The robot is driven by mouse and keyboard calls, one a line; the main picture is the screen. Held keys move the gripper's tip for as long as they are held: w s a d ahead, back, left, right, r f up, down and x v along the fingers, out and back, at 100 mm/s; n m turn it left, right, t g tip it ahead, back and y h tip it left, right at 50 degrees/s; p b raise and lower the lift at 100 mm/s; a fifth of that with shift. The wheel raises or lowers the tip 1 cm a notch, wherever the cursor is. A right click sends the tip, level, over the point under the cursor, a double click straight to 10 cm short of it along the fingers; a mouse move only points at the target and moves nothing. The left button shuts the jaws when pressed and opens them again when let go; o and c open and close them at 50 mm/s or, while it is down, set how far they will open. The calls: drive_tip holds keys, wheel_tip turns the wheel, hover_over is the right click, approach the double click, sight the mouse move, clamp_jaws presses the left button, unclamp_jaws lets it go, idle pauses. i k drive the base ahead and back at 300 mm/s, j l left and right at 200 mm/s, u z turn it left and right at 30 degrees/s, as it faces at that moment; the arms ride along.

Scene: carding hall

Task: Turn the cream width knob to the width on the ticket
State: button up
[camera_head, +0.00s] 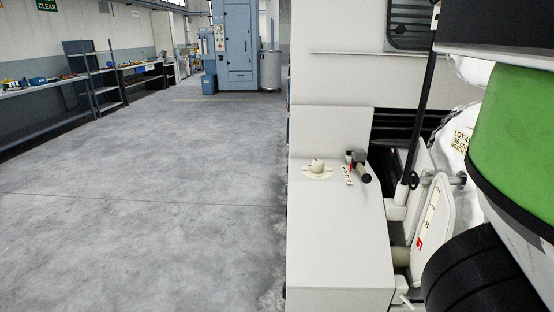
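The cream knob (317,164) sits on a pale round dial plate (326,173) on top of the white machine housing. Marks ring the dial, but they are too small to read, as is the knob's pointing. A cream ticket (461,141) with dark print is on a white wrapped bundle (485,193) at the right. Its first line starts "LOT 4"; the line below looks like a width in cm but is cut off and too small to read surely. My gripper is not in view, and nothing is seen touching the knob.
A dark-handled lever (363,172) stands right of the knob beside a small marked strip (347,174). A white scale plate (430,224) with a red mark is lower right. A large green-banded body (520,135) blocks the right side. The floor (150,210) left is clear.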

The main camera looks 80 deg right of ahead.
sight(317, 165)
drive_tip(key=i+z, duration=0.25)
drive_tip(key=i, duration=0.15)
drive_tip(key=i+j+z, duration=0.25)
drive_tip(key=i, duration=0.15)
drive_tip(key=i+j+z, duration=0.2)
drive_tip(key=i, duration=0.2)
